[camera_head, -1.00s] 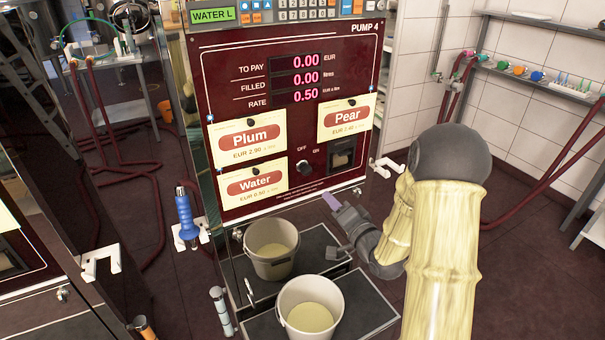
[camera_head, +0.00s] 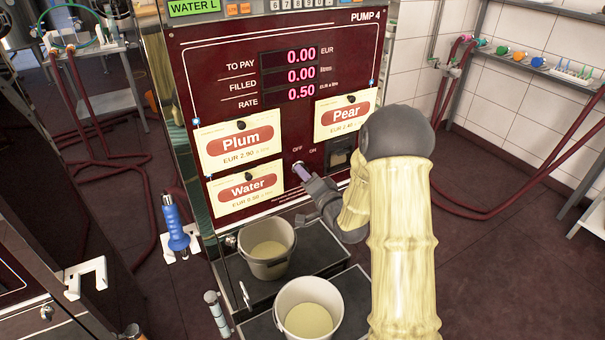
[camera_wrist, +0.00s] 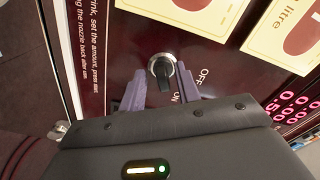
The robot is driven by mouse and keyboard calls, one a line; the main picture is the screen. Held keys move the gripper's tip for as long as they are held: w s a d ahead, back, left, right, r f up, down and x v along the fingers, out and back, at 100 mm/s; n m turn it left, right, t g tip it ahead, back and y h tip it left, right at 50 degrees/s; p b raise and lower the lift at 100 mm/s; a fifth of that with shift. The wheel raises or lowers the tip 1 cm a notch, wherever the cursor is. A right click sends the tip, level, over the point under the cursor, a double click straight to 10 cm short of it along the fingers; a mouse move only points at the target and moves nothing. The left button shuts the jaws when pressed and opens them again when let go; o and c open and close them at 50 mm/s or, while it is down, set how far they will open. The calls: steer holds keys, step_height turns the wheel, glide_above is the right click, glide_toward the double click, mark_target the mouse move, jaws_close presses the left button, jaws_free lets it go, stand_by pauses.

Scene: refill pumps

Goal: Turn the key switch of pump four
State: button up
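The maroon front of pump four (camera_head: 300,125) carries a key switch, a dark knob in a silver ring (camera_wrist: 162,70), below the OFF and ON labels. In the head view the switch is mostly hidden by my fingers. My gripper (camera_wrist: 160,71) is open, with one purple finger on each side of the knob in the wrist view. The fingertips are close to the panel. I cannot tell whether they touch the knob. In the head view my gripper (camera_head: 302,171) reaches the panel from the lower right.
Plum (camera_head: 240,144), Pear (camera_head: 345,116) and Water (camera_head: 246,189) cards surround the switch. Two buckets (camera_head: 266,247) (camera_head: 309,308) with pale liquid stand below on the trays. A blue nozzle (camera_head: 175,228) hangs at the left. Red hoses lie behind at both sides.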

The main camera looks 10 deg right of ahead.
steer(key=shift+s+a, duration=0.15)
steer(key=shift+s, duration=0.05)
steer(key=c, duration=0.3)
steer(key=shift+a, duration=0.15)
jaws_close()
steer(key=shift+f+n+b, duration=0.1)
steer(key=shift+n+b, duration=0.4)
steer(key=shift+b, duration=0.05)
steer(key=shift+w+d+n+b, duration=0.1)
steer(key=shift+d+n+b, duration=0.1)
steer(key=shift+n+b, duration=2.4)
steer(key=shift+d+n+b, duration=0.2)
steer(key=shift+n+b, duration=2.1)
steer(key=shift+n, duration=0.6)
